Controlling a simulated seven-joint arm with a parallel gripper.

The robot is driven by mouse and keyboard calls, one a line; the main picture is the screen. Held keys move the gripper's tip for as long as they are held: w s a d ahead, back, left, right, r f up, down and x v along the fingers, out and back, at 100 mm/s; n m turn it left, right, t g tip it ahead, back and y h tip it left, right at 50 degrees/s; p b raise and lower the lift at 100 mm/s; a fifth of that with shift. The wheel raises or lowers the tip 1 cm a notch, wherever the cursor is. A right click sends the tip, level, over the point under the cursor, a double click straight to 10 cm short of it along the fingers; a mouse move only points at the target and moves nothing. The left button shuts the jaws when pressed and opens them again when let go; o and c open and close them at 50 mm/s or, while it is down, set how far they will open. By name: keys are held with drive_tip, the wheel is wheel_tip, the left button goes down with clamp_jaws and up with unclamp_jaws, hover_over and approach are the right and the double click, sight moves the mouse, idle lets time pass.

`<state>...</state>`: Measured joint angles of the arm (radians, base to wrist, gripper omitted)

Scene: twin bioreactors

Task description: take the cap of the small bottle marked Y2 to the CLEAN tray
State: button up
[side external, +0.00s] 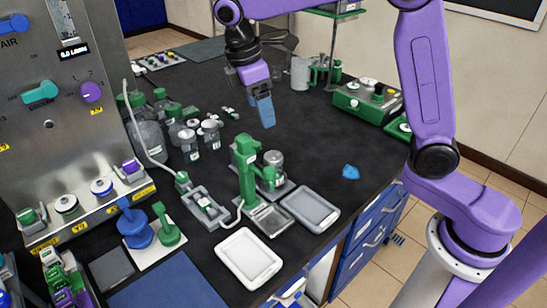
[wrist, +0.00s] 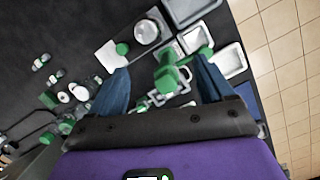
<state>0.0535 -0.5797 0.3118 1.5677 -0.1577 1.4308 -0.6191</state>
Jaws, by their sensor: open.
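My gripper (side external: 266,122) is open and empty, held above the black bench, beyond the green stand. Both blue fingers (wrist: 160,70) show in the wrist view with nothing between them. Small bottles with pale caps (side external: 210,125) stand in a group left of my gripper; they also appear at the left of the wrist view (wrist: 76,92). I cannot read which one is Y2. A white tray (side external: 248,258) lies at the front of the bench, and a grey tray (side external: 310,206) lies right of the green stand. I cannot read a CLEAN mark on either.
The green stand (side external: 246,168) rises between my gripper and the white tray. Larger green-capped bottles (side external: 148,128) and a tube stand by the grey panel at left. A blue lump (side external: 350,172) lies near the right edge. A green device (side external: 367,101) sits at back right.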

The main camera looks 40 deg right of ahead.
drive_tip(key=w, duration=0.3)
approach(273, 155)
drive_tip(key=shift+h, duration=0.3)
drive_tip(key=x, duration=0.8)
drive_tip(key=shift+a+f, duration=0.2)
drive_tip(key=shift+f, duration=0.05)
drive_tip(key=c, duration=1.1)
